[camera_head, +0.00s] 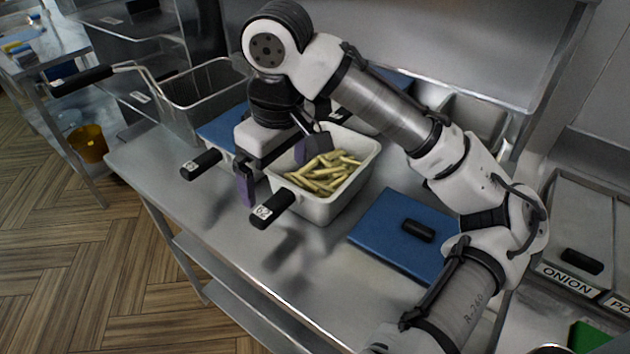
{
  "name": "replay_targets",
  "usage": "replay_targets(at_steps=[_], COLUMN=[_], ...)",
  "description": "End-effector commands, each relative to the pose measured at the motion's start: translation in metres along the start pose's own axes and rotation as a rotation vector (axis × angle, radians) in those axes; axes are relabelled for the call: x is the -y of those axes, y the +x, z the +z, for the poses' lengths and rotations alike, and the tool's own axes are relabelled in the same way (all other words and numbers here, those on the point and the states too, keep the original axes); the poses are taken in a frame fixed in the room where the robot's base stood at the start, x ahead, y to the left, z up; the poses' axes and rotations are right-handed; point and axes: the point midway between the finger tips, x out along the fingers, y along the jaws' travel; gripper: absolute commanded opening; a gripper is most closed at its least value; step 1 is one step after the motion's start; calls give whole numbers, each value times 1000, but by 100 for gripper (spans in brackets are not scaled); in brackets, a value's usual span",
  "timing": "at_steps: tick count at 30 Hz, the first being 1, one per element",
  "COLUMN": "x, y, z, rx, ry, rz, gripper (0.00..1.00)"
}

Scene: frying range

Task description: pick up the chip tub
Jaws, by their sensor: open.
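The chip tub (325,211) is a white rectangular container holding several yellow chips (325,172). It stands on the steel counter with a black handle (272,208) marked 62 at its front left. My gripper (277,172) is open and pointing down at the tub's left side. One purple-padded finger is outside the tub by its left wall, and the other is over or inside the tub. I cannot tell whether either touches the wall. My wrist hides the tub's back left corner.
A wire fry basket (205,92) stands behind on the left. A blue-lidded tub (222,130) with a black handle stands close left of the chip tub. A blue lid (385,232) lies to the right. The front left counter (170,180) is clear.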

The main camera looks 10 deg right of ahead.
Motion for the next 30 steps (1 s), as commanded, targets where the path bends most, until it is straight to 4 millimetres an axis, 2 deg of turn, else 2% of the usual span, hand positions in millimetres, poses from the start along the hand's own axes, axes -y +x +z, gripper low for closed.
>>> replay_targets(at_steps=[8, 18, 26, 30], x=[1, 2, 2, 2], y=[21, 62, 66, 66], z=[0, -1, -1, -1], rx=[-1, -2, -2, -2], ry=[-1, -1, -1, 0], rz=[-2, -1, 1, 1], gripper=[100, 100, 100, 84])
